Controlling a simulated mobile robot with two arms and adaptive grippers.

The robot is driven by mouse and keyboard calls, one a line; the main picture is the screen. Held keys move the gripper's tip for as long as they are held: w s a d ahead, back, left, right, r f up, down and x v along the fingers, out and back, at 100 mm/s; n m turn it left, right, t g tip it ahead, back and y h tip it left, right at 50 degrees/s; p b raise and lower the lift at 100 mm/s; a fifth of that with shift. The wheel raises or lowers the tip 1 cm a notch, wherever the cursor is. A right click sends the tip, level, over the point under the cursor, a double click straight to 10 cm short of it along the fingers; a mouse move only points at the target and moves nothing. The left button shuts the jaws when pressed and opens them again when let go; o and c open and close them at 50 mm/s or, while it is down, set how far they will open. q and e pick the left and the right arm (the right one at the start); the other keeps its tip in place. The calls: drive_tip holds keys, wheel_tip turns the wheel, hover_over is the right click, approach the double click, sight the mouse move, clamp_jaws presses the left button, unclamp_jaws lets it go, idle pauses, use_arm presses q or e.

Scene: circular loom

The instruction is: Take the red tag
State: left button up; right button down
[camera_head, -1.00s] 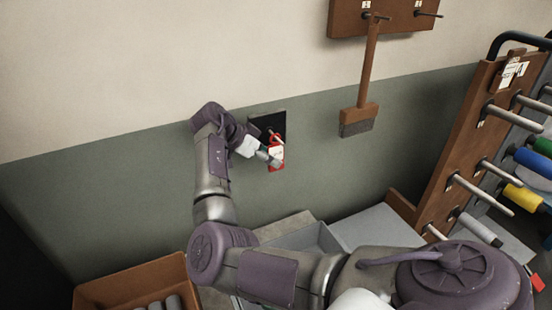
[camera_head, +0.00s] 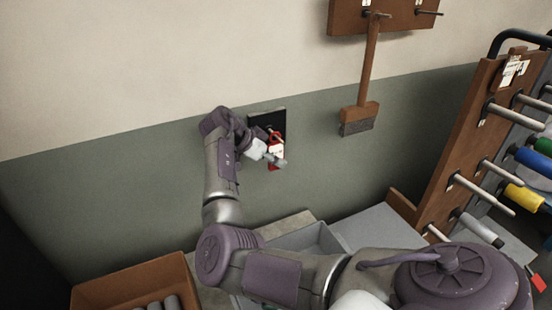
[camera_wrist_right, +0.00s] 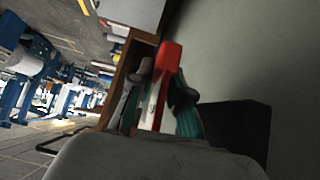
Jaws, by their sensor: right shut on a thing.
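The red tag (camera_head: 278,140) with a white label is in front of a small black plate (camera_head: 260,119) on the wall. My right gripper (camera_head: 279,160) is shut on the tag. In the right wrist view the tag (camera_wrist_right: 169,57) sticks out past the fingers, its white part between them. I cannot tell whether the tag's top is still around the peg on the plate. My left gripper is not in view.
A brush (camera_head: 358,118) hangs from a wooden wall board to the right. A wooden rack (camera_head: 451,140) with pegs and coloured spools stands at the far right. A brown box (camera_head: 115,290) and a grey tray (camera_head: 326,240) are below. The wall left of the plate is clear.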

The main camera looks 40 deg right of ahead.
drive_tip(key=shift+s+r, duration=0.1)
drive_tip(key=shift+s+a+r+p, duration=0.2)
drive_tip(key=shift+s+p, duration=0.2)
drive_tip(key=shift+p, duration=0.25)
drive_tip(key=s+p, duration=0.1)
drive_tip(key=s+a+p, duration=0.1)
drive_tip(key=s+p, duration=0.2)
drive_tip(key=s, duration=0.1)
drive_tip(key=shift+s+a+r, duration=0.25)
drive_tip(key=shift+a, duration=0.1)
